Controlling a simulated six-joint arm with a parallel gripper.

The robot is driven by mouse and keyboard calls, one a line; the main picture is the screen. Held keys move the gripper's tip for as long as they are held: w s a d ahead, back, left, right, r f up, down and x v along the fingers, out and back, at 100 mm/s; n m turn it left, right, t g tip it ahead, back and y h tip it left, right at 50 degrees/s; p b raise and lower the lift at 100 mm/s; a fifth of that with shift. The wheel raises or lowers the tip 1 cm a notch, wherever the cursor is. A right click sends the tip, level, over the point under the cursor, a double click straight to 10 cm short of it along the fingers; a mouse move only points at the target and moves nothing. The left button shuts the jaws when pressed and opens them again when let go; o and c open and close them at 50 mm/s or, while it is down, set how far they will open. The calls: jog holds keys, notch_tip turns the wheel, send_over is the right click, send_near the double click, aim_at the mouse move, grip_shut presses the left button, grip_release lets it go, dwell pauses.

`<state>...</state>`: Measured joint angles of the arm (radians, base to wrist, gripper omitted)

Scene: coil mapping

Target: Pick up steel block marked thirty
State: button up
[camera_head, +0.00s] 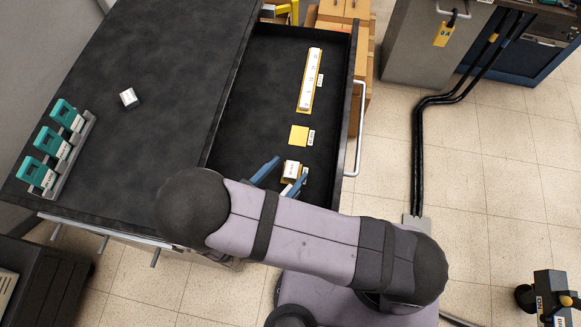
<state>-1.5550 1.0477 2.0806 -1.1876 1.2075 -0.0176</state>
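A small pale steel block (291,168) sits on a yellow pad in the open black drawer, with a white label beside it. A second small steel block (129,98) stands by itself on the dark bench top at the left. The markings on both are too small to read, so I cannot tell which is marked thirty. My gripper (291,167) has two blue fingers spread apart over the drawer. Its fingertips appear on either side of the block in the drawer, with a gap to the left finger. My forearm hides the drawer's near end.
The drawer (262,75) also has an empty yellow pad (299,136) and a long white bar (310,78) on yellow. A rack of teal devices (52,145) stands on the bench's left edge. The bench middle is clear. A drawer handle (358,130) projects right.

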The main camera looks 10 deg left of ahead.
aim_at(286, 174)
jog(key=shift+w+f, duration=0.15)
jog(key=shift+f, duration=0.6)
jog(key=shift+c, duration=0.5)
jog(key=c, duration=1.3)
jog(key=shift+r, duration=0.2)
jog(key=shift+w+a+r, duration=0.1)
jog(key=shift+w+r, duration=0.1)
jog(key=shift+r, duration=0.6)
notch_tip(286, 174, up, 8)
jog(key=b, duration=0.1)
jog(key=shift+r+b, duration=0.15)
jog(key=shift+b, duration=0.15)
